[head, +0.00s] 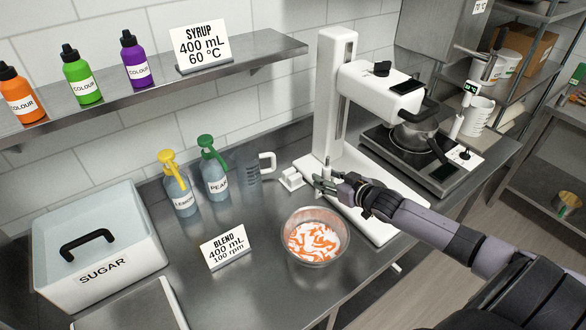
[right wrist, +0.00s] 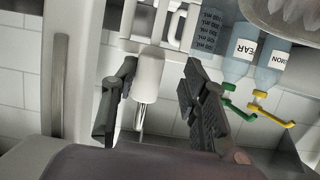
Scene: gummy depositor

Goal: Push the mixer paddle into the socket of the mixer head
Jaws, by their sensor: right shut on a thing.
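The mixer paddle (right wrist: 149,75) shows in the right wrist view as a white cylindrical body with a thin metal shaft, between the two dark fingers of my right gripper (right wrist: 160,100). In the head view my right gripper (head: 322,186) is low over the mixer's base, shut on the paddle, whose shaft (head: 327,170) stands roughly upright above the fingers. The white mixer head (head: 372,90) juts from the tall column, up and to the right of the gripper, apart from the paddle. Its socket is hidden from view. My left gripper is not in view.
A bowl of orange and white contents (head: 316,238) stands in front of the mixer. A metal pot (head: 413,138) stands right of the mixer head.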

